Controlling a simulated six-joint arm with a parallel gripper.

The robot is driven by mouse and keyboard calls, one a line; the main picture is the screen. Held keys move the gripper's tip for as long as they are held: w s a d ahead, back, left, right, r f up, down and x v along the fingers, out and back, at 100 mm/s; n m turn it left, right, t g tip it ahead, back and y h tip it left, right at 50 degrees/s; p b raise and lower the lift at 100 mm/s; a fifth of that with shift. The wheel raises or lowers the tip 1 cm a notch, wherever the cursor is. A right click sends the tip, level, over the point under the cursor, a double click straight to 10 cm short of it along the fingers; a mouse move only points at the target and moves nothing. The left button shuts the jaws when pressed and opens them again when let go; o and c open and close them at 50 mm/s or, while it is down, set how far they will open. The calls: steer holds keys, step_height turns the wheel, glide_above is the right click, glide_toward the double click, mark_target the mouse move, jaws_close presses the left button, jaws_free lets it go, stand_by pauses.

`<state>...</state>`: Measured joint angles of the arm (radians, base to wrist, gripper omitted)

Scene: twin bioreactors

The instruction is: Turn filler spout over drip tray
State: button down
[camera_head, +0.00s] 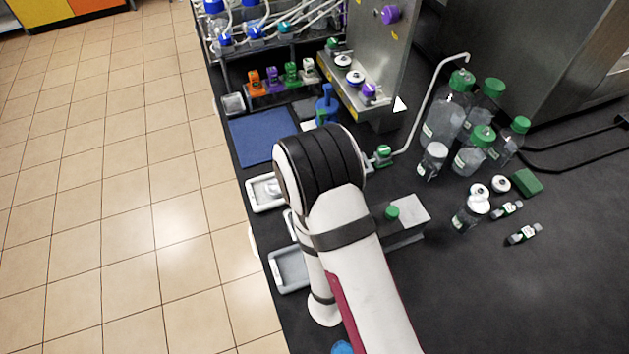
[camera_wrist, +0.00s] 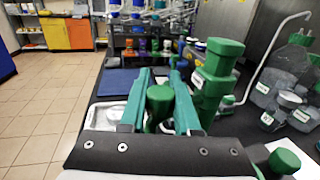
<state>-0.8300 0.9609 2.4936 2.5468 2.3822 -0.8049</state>
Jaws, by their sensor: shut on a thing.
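In the wrist view, my gripper's two teal fingers (camera_wrist: 161,104) stand on either side of a green round-topped piece (camera_wrist: 159,98) and are shut on it. A stepped green block (camera_wrist: 216,72) rises close to the right of the fingers; I cannot tell whether it joins the held piece or which part is the filler spout. A white tray (camera_wrist: 93,118), which may be the drip tray, lies left of the fingers. In the head view a white tray (camera_head: 252,197) shows beside my arm. There my arm hides the gripper and the held piece.
A bent white pipe (camera_head: 432,97) stands right of my arm, with several green-capped bottles (camera_head: 442,121) beyond. A grey box with a green knob (camera_head: 412,212) sits near my arm. Another tray (camera_head: 275,272) is at the bench's left edge. A blue mat (camera_head: 254,134) lies bare.

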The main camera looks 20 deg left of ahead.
steer(key=shift+w+d, duration=0.1)
steer(key=c, duration=0.6)
jaws_free()
steer(key=shift+d, duration=0.1)
